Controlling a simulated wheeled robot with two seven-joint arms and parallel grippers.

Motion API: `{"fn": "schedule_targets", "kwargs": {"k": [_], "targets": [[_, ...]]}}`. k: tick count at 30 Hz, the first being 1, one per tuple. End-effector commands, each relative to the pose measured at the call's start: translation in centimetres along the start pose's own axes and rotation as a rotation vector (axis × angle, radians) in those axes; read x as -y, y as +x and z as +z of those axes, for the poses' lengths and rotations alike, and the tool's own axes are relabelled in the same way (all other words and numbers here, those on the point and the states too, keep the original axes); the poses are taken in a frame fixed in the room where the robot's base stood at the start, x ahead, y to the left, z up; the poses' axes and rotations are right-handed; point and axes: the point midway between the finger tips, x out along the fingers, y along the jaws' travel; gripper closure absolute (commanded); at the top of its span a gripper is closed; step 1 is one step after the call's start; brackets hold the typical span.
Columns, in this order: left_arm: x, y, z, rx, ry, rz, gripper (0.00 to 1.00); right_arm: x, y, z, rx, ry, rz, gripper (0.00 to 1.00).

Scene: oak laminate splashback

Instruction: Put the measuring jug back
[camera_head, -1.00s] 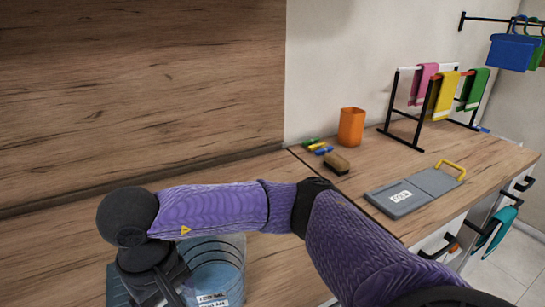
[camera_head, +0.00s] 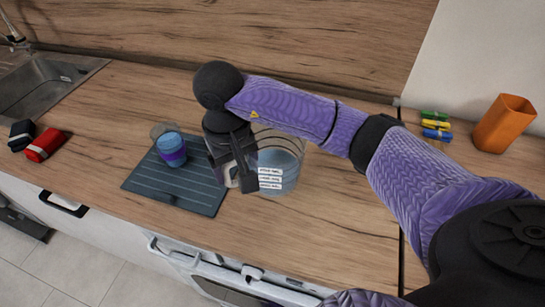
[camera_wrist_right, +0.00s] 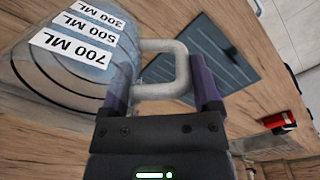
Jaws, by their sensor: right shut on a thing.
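The measuring jug (camera_head: 285,158) is clear and bluish, with dark rings and white volume labels. It stands out at the middle of the head view, just right of the dark ribbed mat. In the wrist view the jug (camera_wrist_right: 75,75) is at upper left, its labels reading 700, 500 and 300 ML. Its pale handle (camera_wrist_right: 182,72) lies between the fingers of my right gripper (camera_wrist_right: 160,95), which is shut on it. My right gripper (camera_head: 240,178) partly covers the handle in the head view. I cannot tell whether the jug's base touches the counter. My left gripper is not in view.
A dark ribbed mat (camera_head: 150,187) carries a blue and purple cup (camera_head: 172,150). A red item (camera_head: 44,145) and a black item (camera_head: 21,135) lie near the sink (camera_head: 45,85). An orange container (camera_head: 505,123) and colored clips (camera_head: 436,125) are at right. The front-middle counter is clear.

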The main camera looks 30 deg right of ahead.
Motion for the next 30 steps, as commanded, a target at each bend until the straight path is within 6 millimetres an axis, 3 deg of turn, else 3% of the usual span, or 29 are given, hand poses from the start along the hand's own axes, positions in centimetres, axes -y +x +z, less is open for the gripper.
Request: {"fn": "schedule_targets", "kwargs": {"k": [3,12,23,24,26,30], "targets": [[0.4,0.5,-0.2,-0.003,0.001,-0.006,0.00,0.1,3.0,0.1,0.004,0.000,-0.001,1.00],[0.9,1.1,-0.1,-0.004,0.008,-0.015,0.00,0.3,7.6,0.1,0.003,0.000,-0.001,1.00],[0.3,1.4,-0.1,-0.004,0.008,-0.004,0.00,0.3,8.2,0.0,-0.002,-0.001,0.000,1.00],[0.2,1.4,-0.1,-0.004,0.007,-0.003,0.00,0.3,8.1,0.0,-0.001,-0.001,0.000,0.13],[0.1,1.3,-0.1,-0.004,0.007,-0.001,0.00,0.3,8.1,0.0,-0.002,-0.001,0.000,0.00],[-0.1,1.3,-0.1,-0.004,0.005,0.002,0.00,0.3,8.0,0.0,-0.001,-0.001,0.000,0.00]]}}
